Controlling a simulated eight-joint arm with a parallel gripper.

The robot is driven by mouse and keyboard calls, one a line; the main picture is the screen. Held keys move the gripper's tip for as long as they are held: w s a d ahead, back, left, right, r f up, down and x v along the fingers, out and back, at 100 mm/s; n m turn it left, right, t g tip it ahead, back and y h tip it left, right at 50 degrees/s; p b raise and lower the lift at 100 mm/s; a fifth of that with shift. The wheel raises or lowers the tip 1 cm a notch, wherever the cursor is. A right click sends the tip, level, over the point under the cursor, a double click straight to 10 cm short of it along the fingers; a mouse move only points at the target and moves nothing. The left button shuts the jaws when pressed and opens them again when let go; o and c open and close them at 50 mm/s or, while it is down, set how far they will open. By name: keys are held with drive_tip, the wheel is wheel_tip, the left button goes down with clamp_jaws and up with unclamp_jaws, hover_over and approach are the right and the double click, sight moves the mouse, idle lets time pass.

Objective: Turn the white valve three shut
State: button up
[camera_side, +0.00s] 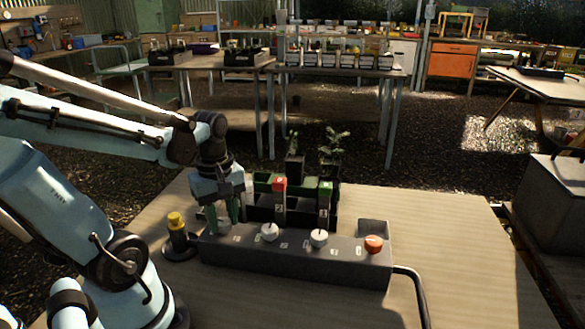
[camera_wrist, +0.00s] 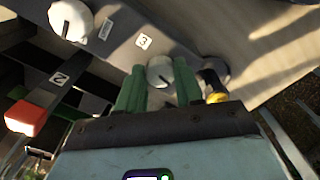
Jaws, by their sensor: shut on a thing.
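White valve three (camera_wrist: 160,70) is a round white knob with a dark pointer line, beside a label marked 3 (camera_wrist: 143,42) in the wrist view. My gripper (camera_wrist: 158,90) has its two green fingers on either side of this knob, shut on it. In the side view my gripper (camera_side: 226,216) reaches down from above to the left end of the grey valve box (camera_side: 290,262). There the fingers mostly hide the knob.
Two more white knobs (camera_side: 269,232) (camera_side: 319,238) and an orange knob (camera_side: 373,244) sit along the box. A yellow-topped post (camera_side: 175,220) stands just left. Red-topped (camera_side: 279,184) and green-topped (camera_side: 326,187) uprights and dark trays stand behind.

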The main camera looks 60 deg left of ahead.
drive_tip(key=m, duration=0.4)
drive_tip(key=shift+m, duration=0.3)
drive_tip(key=m, duration=0.3)
drive_tip(key=shift+s+m, duration=0.1)
drive_tip(key=shift+m, duration=0.3)
drive_tip(key=m, duration=0.3)
drive_tip(key=shift+a+m, duration=0.1)
drive_tip(key=shift+m, duration=2.1)
drive_tip(key=o, duration=1)
drive_tip(key=shift+o, duration=0.2)
